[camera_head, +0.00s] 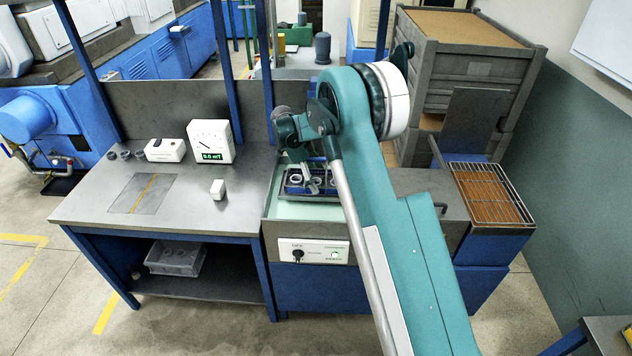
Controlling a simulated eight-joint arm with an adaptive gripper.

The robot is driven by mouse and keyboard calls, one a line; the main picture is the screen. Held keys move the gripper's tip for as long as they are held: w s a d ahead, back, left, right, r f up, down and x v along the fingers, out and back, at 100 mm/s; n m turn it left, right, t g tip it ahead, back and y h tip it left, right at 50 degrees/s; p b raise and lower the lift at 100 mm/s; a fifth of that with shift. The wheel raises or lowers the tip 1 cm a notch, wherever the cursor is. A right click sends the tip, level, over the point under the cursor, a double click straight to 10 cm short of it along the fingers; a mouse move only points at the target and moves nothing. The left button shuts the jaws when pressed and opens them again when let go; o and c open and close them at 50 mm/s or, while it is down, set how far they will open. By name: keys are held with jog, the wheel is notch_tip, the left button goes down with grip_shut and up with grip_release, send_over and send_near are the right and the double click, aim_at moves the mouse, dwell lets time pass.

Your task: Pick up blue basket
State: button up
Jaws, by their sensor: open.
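The blue basket (291,190) sits on the pale green top of the machine in the middle, holding several grey rings. My gripper (320,178) is open and points down over the basket. Its fingers overlap the basket in this view. I cannot tell whether they touch it. My arm hides part of the basket's right side.
A grey workbench (100,207) on the left carries a white meter (210,142), small white boxes and several loose rings. A grey basket (175,258) sits on its lower shelf. Blue posts rise behind. A wire rack (490,194) and stacked crates (465,75) stand right.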

aim_at(315, 158)
jog(key=shift+d+f, duration=0.15)
jog(key=shift+f, duration=0.15)
dwell(0.4)
jog(key=c, duration=0.8)
jog(key=shift+r, duration=0.1)
jog(key=shift+r, duration=4.95)
